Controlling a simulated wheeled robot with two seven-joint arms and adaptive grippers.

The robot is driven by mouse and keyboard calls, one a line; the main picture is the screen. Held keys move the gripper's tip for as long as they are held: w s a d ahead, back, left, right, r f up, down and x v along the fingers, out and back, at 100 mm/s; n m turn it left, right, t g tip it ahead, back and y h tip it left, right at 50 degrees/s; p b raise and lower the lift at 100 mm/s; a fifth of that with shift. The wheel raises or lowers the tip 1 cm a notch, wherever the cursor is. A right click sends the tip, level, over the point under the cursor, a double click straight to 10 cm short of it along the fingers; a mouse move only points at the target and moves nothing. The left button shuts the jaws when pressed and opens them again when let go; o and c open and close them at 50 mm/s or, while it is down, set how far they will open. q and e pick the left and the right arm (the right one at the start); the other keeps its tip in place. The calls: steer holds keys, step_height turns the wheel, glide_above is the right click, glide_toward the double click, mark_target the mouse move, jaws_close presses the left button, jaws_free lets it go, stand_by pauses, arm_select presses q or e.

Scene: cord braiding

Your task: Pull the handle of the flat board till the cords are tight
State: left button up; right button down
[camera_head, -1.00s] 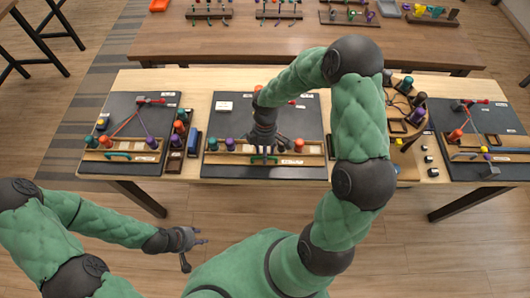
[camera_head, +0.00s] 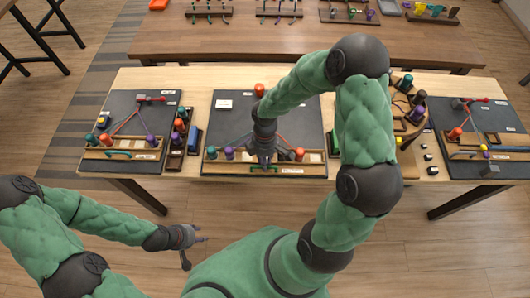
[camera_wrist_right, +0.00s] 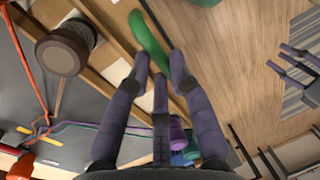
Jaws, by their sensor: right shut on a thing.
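The flat wooden board (camera_head: 238,168) lies along the front edge of the middle dark mat (camera_head: 230,120). Its green handle (camera_head: 240,166) is on the near side and also shows in the right wrist view (camera_wrist_right: 150,42). My right gripper (camera_head: 264,163) points down at the handle, its fingers (camera_wrist_right: 160,68) closed around it. My left gripper (camera_head: 196,240) is empty, fingers apart, in front of the table.
Similar boards with cords stand on the left mat (camera_head: 120,115) and right mat (camera_head: 480,120). Small trays and pegs (camera_head: 180,130) stand between mats. A second table (camera_head: 300,45) is behind. Open floor lies in front of the table.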

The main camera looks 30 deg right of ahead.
steer(key=shift+s, duration=0.15)
steer(key=shift+a, duration=0.1)
steer(key=c, duration=1.1)
jaws_free()
steer(key=shift+s, duration=0.1)
steer(key=shift+w+r, duration=0.2)
steer(key=shift+r, duration=0.25)
step_height(320, 180, up, 11)
steer(key=w+d, duration=0.1)
steer(key=shift+w, duration=0.35)
steer(key=shift+d+f, duration=0.1)
steer(key=shift+f, duration=0.05)
